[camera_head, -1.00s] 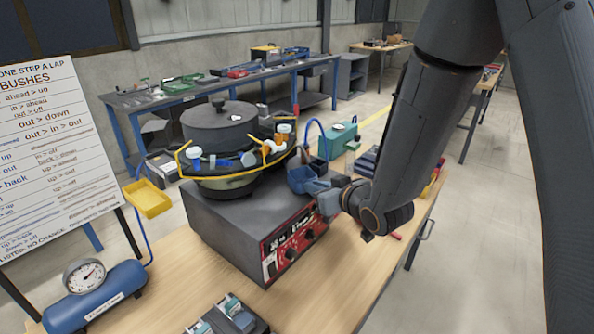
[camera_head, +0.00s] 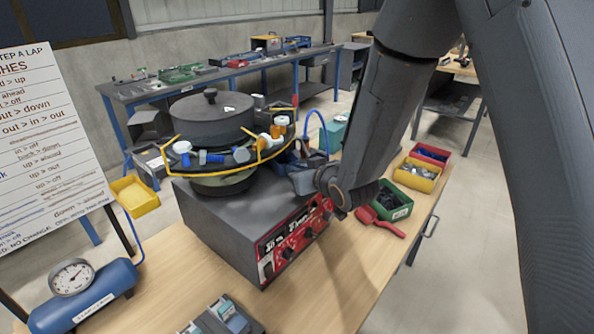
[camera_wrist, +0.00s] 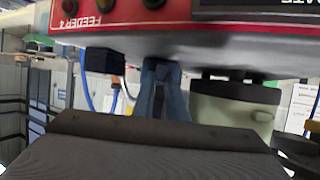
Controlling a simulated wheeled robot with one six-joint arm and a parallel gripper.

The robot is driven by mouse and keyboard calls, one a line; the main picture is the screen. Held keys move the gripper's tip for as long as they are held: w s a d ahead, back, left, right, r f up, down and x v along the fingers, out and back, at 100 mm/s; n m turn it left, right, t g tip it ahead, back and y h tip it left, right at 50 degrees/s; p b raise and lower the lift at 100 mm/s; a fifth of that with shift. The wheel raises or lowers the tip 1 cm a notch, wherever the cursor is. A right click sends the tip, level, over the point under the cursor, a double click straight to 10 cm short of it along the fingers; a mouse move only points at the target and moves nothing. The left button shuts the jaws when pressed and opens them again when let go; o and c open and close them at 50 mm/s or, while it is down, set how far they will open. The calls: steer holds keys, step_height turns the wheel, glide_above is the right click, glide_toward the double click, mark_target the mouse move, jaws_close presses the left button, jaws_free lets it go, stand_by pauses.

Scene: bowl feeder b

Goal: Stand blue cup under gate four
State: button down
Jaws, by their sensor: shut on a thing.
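A dark blue cup (camera_head: 308,163) shows in the head view at the right side of the bowl feeder (camera_head: 210,121), partly hidden by my gripper. My gripper (camera_head: 303,182) is shut on it, beside the bowl and above the right end of the red control panel. In the wrist view my blue-grey fingers (camera_wrist: 163,92) point in below the upside-down panel marked FEEDER 4 (camera_wrist: 110,18); the cup is not clear there. A yellow rail (camera_head: 225,168) with small posts runs around the bowl's front. I cannot tell which gate is number four.
Blue and white-orange parts (camera_head: 210,157) lie along the bowl's track. Green, yellow and red bins (camera_head: 392,213) and a red scoop (camera_head: 382,222) stand on the right of the wooden bench. A blue air tank (camera_head: 85,300) is front left.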

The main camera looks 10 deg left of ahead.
steer(key=c, duration=1.8)
jaws_free()
steer(key=shift+o, duration=0.2)
steer(key=shift+s+d+r, duration=0.1)
steer(key=b+v, duration=0.2)
steer(key=v, duration=0.9)
steer(key=shift+s+d+r+b, duration=0.2)
steer(key=shift+s+b, duration=0.1)
steer(key=shift+b, duration=0.1)
steer(key=s+d+f+m+g+h, duration=0.1)
steer(key=d+f+m+g+h, duration=0.15)
steer(key=d, duration=0.55)
steer(key=s+d+f+m+g+h, duration=0.15)
steer(key=d+f+h, duration=0.25)
steer(key=d, duration=0.5)
steer(key=s+d+m+g+h, duration=0.1)
steer(key=s+d+m+g, duration=0.2)
steer(key=s, duration=0.9)
steer(key=d+f+g, duration=0.1)
steer(key=d+g, duration=0.1)
steer(key=d, duration=0.1)
steer(key=shift+d+h, duration=0.3)
steer(key=shift+h, duration=0.05)
